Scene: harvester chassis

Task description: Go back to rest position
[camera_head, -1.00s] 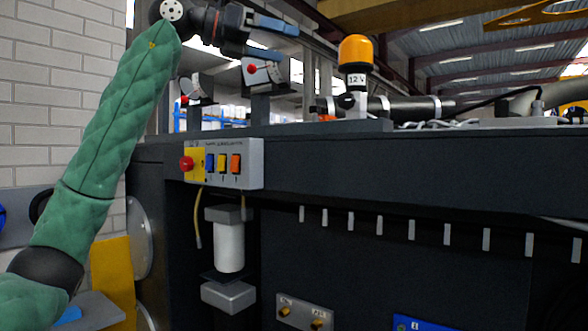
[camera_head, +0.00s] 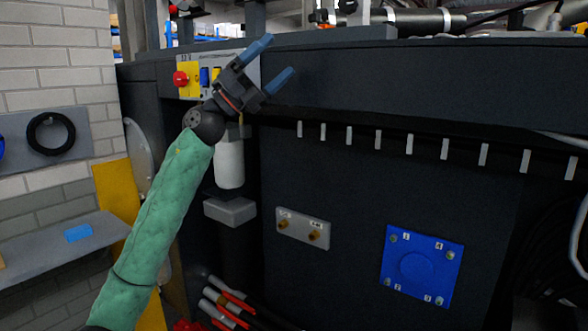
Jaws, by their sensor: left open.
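My left gripper (camera_head: 269,65) is open and empty. Its two blue fingers point up and right, in front of the grey control box (camera_head: 228,59) on the dark chassis. It hides part of that box and its switches. A red button (camera_head: 180,78) on the box shows to the left of the gripper. My left arm, in a green sleeve, comes up from the lower left. My right gripper does not show.
The dark chassis (camera_head: 350,180) fills the middle and right. A white cylinder (camera_head: 230,165) hangs below the gripper. A blue plate (camera_head: 422,266) and a small grey panel (camera_head: 303,229) are on the chassis face. A grey shelf (camera_head: 50,250) is at the lower left.

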